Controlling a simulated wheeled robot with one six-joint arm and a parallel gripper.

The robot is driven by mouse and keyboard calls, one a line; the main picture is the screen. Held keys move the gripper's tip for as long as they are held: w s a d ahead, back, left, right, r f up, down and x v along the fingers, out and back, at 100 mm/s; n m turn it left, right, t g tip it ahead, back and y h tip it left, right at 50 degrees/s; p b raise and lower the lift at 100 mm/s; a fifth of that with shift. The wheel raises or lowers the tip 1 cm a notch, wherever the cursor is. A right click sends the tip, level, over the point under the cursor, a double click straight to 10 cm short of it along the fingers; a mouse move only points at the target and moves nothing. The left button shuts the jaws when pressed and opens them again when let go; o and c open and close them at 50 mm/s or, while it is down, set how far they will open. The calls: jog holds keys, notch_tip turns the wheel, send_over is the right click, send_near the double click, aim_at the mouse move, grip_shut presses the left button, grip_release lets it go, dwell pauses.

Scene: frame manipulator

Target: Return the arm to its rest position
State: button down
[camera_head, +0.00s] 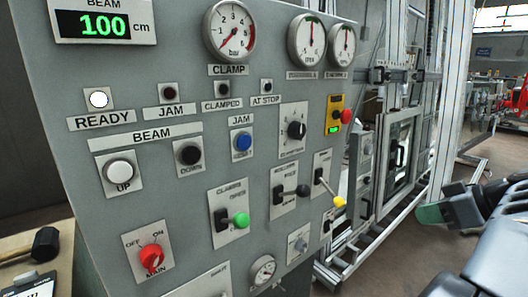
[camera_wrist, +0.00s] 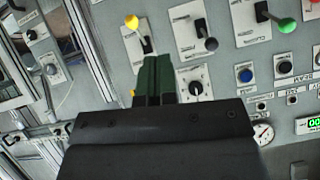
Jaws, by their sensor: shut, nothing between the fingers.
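My gripper (camera_head: 432,213) is at the right side of the camera_head view, with its green fingertips pointing left toward the panel and apart from it. In the camera_wrist view, my gripper (camera_wrist: 158,62) shows its green fingers side by side, shut with nothing held. The wrist view is turned, so the panel appears upside down. The grey control panel (camera_head: 150,60) fills the left and middle of the head view. No part of my gripper touches it in the head view.
The panel carries a lever with a yellow knob (camera_head: 339,201), a lever with a green knob (camera_head: 241,219), a red main switch (camera_head: 151,259) and a lit beam display (camera_head: 92,25). A metal frame (camera_head: 450,100) stands behind. A mallet (camera_head: 40,248) lies on a bench at lower left.

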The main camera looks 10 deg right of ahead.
jog(key=a+f+m+g+h+p, duration=0.1)
jog(key=a+m+g+h+p, duration=0.2)
jog(key=a+p, duration=1.5)
jog(key=shift+a+f+m+g+h, duration=0.35)
jog(key=shift+a+g+h, duration=0.7)
jog(key=shift+a, duration=3.45)
jog(key=shift+r, duration=0.15)
jog(key=shift+a, duration=0.15)
